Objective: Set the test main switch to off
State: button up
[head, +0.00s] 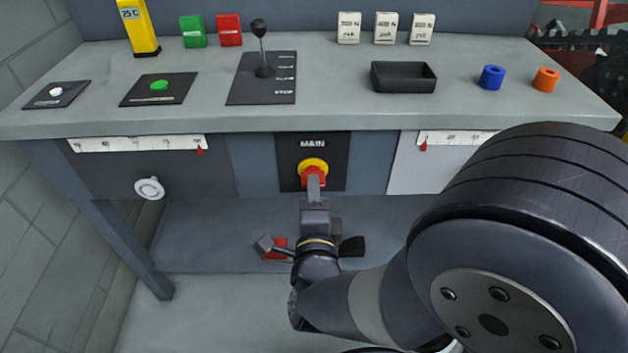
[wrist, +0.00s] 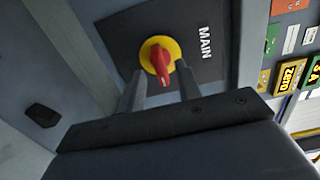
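The main switch (head: 313,166) is a red handle on a round yellow plate, on a black panel marked MAIN on the bench front. In the wrist view the red handle (wrist: 162,66) lies near the fingertips, its narrow end pointing toward my gripper. My gripper (head: 313,188) is directly in front of the switch in the head view and hides the handle's lower part. In the wrist view my gripper (wrist: 160,82) is open, one finger to each side of the handle. I cannot tell whether either finger touches it.
A white knob (head: 149,188) juts from the front at left. The bench edge (head: 250,126) overhangs the panel.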

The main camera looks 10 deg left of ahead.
jog(key=shift+x, duration=1.65)
jog(key=shift+c, duration=0.4)
grip_shut()
